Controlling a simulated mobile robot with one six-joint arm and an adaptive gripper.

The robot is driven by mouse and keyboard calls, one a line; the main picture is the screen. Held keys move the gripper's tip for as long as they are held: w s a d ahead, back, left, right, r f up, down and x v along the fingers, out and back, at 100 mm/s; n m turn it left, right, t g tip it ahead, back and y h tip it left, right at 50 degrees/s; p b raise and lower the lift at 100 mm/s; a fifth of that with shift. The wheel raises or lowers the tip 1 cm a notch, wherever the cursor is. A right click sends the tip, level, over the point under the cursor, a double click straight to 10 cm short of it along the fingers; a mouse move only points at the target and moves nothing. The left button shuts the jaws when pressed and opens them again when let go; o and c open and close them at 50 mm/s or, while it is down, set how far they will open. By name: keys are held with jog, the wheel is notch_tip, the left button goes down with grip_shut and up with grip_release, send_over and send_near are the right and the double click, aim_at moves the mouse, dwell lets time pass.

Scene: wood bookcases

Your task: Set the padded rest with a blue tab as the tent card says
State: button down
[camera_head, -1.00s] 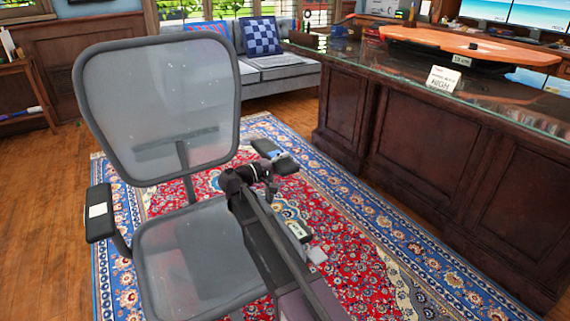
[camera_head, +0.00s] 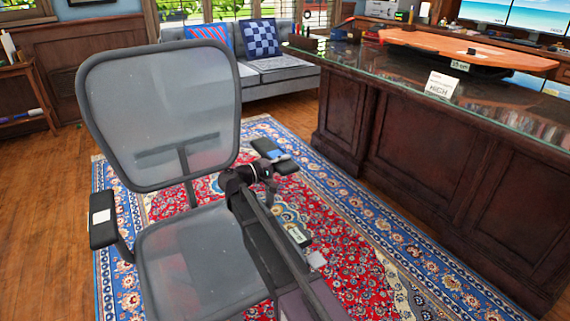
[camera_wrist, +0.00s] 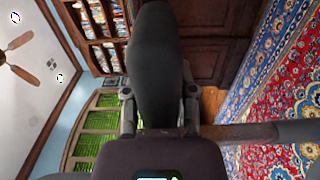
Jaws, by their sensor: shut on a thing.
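The padded rest with a blue tab is the dark right armrest (camera_head: 264,146) of a grey mesh office chair (camera_head: 160,110); its blue tab (camera_head: 273,154) shows beside my gripper. My gripper (camera_head: 266,168) is at this rest. In the wrist view the gripper's fingers (camera_wrist: 160,105) are on either side of the long dark pad (camera_wrist: 157,60), shut on it. The chair's other armrest (camera_head: 103,230) has a white tab (camera_head: 101,216). A white tent card (camera_head: 440,84) on the desk reads "HIGH"; its smaller print is unreadable.
A large dark wooden desk (camera_head: 420,150) with a glass top stands right of the chair. A patterned red and blue rug (camera_head: 350,230) lies under the chair. A grey sofa (camera_head: 280,88) is at the back. Open rug lies between chair and desk.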

jog(key=shift+r, duration=0.5)
jog(key=shift+w, duration=0.1)
jog(key=shift+c, duration=2.1)
grip_release()
jog(key=shift+d, duration=0.1)
jog(key=shift+s+a, duration=0.2)
jog(key=v, duration=1.1)
jog(key=shift+s+a, duration=0.2)
jog(key=shift+s, duration=0.15)
